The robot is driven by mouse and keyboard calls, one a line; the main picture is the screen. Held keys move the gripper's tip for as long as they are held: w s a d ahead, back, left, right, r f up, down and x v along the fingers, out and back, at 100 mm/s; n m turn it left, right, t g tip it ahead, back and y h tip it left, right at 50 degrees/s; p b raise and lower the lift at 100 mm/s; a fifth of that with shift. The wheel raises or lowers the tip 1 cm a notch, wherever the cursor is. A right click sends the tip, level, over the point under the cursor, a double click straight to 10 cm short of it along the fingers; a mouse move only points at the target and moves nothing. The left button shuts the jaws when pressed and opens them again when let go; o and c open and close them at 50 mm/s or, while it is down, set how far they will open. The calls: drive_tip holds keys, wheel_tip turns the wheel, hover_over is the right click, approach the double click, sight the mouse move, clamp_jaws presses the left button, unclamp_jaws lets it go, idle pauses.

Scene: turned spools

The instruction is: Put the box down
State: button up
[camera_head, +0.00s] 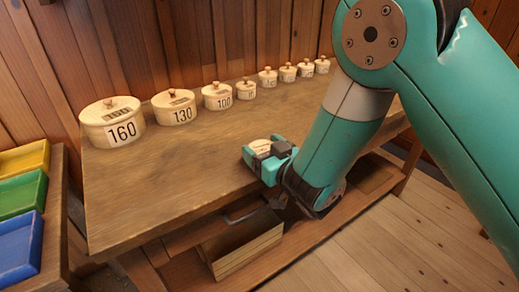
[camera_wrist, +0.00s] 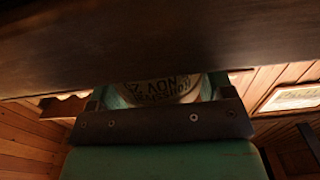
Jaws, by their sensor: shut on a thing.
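My gripper (camera_head: 264,158) is at the front edge of the workbench (camera_head: 190,190), right of its middle. It is shut on a small pale round box (camera_head: 259,145), whose top shows between the fingers in the head view. In the wrist view the box (camera_wrist: 158,91) shows dark lettering on its side, seen between the green fingers, and the rest is hidden. I cannot tell whether the box touches the bench top or hangs just above it.
A row of lidded round wooden boxes runs along the back of the bench, from the large 160 box (camera_head: 112,122) through the 130 box (camera_head: 174,107) to smaller ones. Bare bench lies between row and gripper. Coloured trays (camera_head: 22,195) stand at left. A wooden crate (camera_head: 245,250) sits below.

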drive_tip(key=o, duration=1.1)
drive_tip(key=shift+o, duration=0.2)
drive_tip(key=shift+r, duration=0.1)
drive_tip(key=p+v, duration=0.3)
drive_tip(key=v, duration=0.9)
drive_tip(key=shift+w+r, duration=0.1)
drive_tip(key=shift+w, duration=0.05)
